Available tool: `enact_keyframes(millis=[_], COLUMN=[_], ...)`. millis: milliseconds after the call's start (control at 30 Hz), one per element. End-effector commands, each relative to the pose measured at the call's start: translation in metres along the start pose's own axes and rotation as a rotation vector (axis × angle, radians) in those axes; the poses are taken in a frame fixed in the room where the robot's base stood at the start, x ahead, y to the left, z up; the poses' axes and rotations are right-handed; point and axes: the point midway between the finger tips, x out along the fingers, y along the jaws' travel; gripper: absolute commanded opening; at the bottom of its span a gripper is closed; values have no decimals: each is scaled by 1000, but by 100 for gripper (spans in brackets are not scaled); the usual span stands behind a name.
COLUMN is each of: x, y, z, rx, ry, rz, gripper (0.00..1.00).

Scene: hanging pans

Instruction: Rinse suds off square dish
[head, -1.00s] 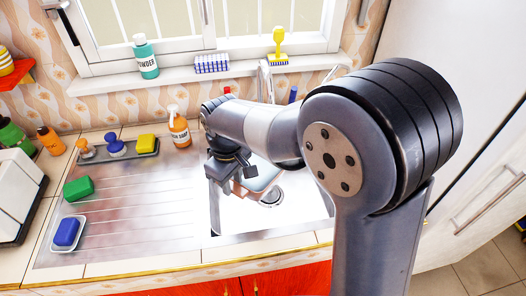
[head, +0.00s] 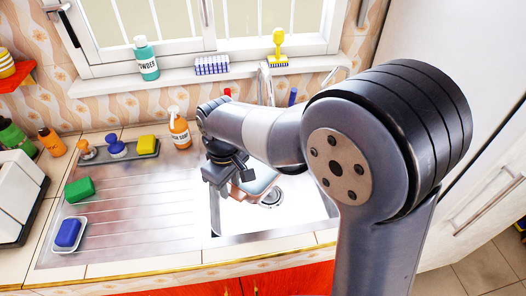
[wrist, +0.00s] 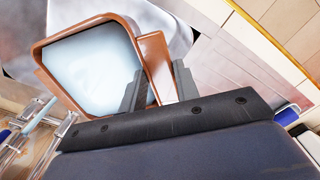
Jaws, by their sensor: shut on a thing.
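The square dish (wrist: 90,68) has a brown-orange rim and a smooth, pale bluish-white inside in the wrist view. I cannot tell whether the pale surface is suds. In the head view the dish (head: 262,183) is tilted over the sink basin and partly hidden by my gripper. My gripper (wrist: 160,88) is shut on the dish's rim, one finger in front of the pale inside and the other outside the rim. It also shows in the head view (head: 230,184), over the basin's left side. The faucet (head: 265,85) stands behind the basin, partly hidden by my arm.
The ribbed drainboard (head: 150,205) left of the basin is mostly clear. A green sponge (head: 79,190) and a blue sponge in a white dish (head: 68,233) lie at its left. An orange soap bottle (head: 180,132) stands behind it.

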Motion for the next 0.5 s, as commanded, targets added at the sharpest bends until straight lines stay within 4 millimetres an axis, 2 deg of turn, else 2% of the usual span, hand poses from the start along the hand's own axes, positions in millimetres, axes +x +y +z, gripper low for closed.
enact_keyframes(millis=[100, 500], x=[-11, -31], y=[-8, -33], z=[1, 6], rx=[-1, -1], ry=[4, 4], rz=[2, 2], gripper=[0, 0])
